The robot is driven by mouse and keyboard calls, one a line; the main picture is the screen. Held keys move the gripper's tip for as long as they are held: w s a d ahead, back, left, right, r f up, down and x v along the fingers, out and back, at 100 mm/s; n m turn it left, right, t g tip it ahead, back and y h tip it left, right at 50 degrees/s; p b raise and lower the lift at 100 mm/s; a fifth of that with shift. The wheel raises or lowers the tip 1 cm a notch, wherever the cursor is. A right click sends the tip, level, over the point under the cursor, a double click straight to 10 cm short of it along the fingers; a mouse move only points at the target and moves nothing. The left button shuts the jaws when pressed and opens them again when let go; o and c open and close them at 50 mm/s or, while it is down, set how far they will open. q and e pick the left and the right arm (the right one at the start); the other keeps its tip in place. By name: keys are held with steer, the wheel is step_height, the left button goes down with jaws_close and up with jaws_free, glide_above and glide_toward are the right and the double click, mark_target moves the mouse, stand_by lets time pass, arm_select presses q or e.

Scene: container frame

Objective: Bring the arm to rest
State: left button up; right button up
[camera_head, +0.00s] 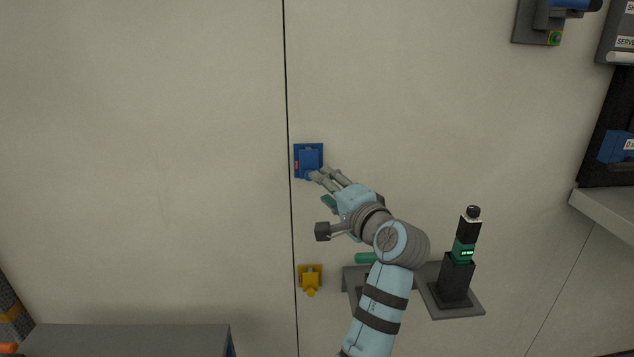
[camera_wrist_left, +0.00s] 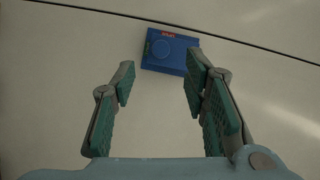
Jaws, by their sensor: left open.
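My left arm (camera_head: 382,310) reaches up in front of the pale wall in the head view. My left gripper (camera_head: 322,174) is open and empty, its fingertips at the lower right of a small blue wall box (camera_head: 308,156) with a red label. I cannot tell whether a fingertip touches the box. My right gripper is not in view.
A yellow wall fitting (camera_head: 310,277) is below the blue box. A grey shelf (camera_head: 462,311) carries a black and green device (camera_head: 463,250) to the right of my arm. A grey surface (camera_head: 130,340) is at the lower left. The wall at upper left is bare.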

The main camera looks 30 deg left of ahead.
arm_select(q)
steer(key=shift+s+d, duration=0.3)
steer(key=shift+d, duration=0.2)
steer(key=shift+a, duration=0.1)
steer(key=shift+f, duration=0.1)
